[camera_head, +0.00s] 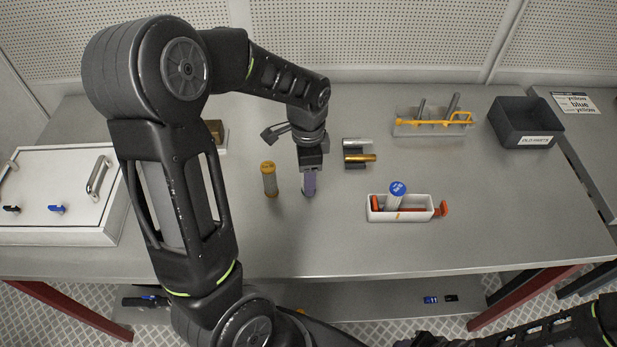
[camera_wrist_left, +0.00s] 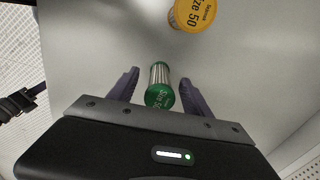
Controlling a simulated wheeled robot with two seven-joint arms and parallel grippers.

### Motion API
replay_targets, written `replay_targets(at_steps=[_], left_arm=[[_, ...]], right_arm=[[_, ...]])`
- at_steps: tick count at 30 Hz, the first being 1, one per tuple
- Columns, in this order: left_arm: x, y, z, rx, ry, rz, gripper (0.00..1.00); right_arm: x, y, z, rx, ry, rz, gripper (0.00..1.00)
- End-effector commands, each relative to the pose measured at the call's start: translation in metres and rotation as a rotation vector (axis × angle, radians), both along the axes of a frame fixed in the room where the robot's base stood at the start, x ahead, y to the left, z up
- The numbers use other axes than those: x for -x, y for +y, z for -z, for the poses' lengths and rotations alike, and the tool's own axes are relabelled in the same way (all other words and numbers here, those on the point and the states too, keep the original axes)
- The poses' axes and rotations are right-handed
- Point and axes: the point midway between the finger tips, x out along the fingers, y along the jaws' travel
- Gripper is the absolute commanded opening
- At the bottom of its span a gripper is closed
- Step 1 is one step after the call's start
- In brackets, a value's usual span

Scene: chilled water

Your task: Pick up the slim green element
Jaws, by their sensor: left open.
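The slim green element (camera_wrist_left: 159,92) stands between the two fingers of my left gripper (camera_wrist_left: 159,76) in the left wrist view. It has a green cap and a pale pleated body, and I see a gap on both sides of it. In the head view my left gripper (camera_head: 309,183) points down at the table, and its fingers hide the green element. The left gripper is open. Part of my right arm shows at the lower right edge of the head view, but its fingers cannot be made out.
A yellow-capped element (camera_head: 269,179) stands just left of my left gripper; it also shows in the wrist view (camera_wrist_left: 193,12). Silver and gold cylinders (camera_head: 359,158) lie to the right. A white tray (camera_head: 400,215), a rack (camera_head: 432,129) and a dark bin (camera_head: 526,122) stand farther right.

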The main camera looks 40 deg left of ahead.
Motion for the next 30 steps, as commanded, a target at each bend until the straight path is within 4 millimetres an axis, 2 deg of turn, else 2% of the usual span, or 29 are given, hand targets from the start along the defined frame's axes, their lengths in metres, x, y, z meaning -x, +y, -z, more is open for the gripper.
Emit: replay_targets(at_steps=[2, 22, 30], left_arm=[[0.0000, 0.0000, -0.0001, 0.000, 0.000, 0.000, 0.56], [0.0000, 0.0000, -0.0002, 0.000, 0.000, 0.000, 0.01], [-0.0001, 0.0000, -0.0003, 0.000, 0.000, 0.000, 0.00]], right_arm=[[0.0000, 0.0000, -0.0001, 0.000, 0.000, 0.000, 0.36], [-0.0002, 0.0000, -0.0001, 0.000, 0.000, 0.000, 0.36], [-0.0001, -0.0001, -0.0001, 0.000, 0.000, 0.000, 0.36]])
